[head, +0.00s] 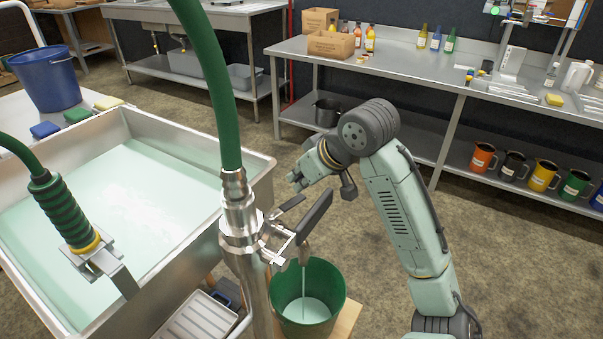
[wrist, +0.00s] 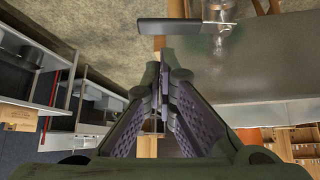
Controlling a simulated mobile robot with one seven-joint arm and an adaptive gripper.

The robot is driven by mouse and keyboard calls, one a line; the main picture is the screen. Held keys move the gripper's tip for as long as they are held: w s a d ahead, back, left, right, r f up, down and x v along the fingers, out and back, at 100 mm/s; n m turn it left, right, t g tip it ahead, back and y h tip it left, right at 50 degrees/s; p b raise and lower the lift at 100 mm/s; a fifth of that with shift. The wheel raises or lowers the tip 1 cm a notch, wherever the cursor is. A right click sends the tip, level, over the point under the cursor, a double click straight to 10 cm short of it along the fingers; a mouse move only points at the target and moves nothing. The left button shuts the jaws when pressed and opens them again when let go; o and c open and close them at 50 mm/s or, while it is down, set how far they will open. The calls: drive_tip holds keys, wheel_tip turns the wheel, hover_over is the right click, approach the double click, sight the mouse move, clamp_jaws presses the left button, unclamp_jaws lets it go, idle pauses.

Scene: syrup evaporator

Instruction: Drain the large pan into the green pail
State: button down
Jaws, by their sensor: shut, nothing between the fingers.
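The large pan (head: 262,170) is a square metal pan at the left, holding pale green liquid. A metal valve (head: 282,238) with a black lever (head: 316,215) sits at its near right corner. The lever also shows in the wrist view (wrist: 200,27). The green pail (head: 336,290) stands below the valve with pale liquid inside. A thin stream appears to fall from the valve into it. My gripper (head: 296,180) is shut and empty, above and behind the lever in the head view. In the wrist view its closed fingertips (wrist: 165,68) point toward the lever, apparently without touching it.
A green hose and metal pipe (head: 240,205) rise in front of the valve. The pail stands on a wooden support (head: 346,322). A blue bucket (head: 47,78) stands behind the pan. A steel bench (head: 390,62) with bottles and mugs runs behind. The right floor is clear.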

sight(286, 206)
drive_tip(key=shift+x, duration=2.6)
drive_tip(key=shift+w+a, duration=0.1)
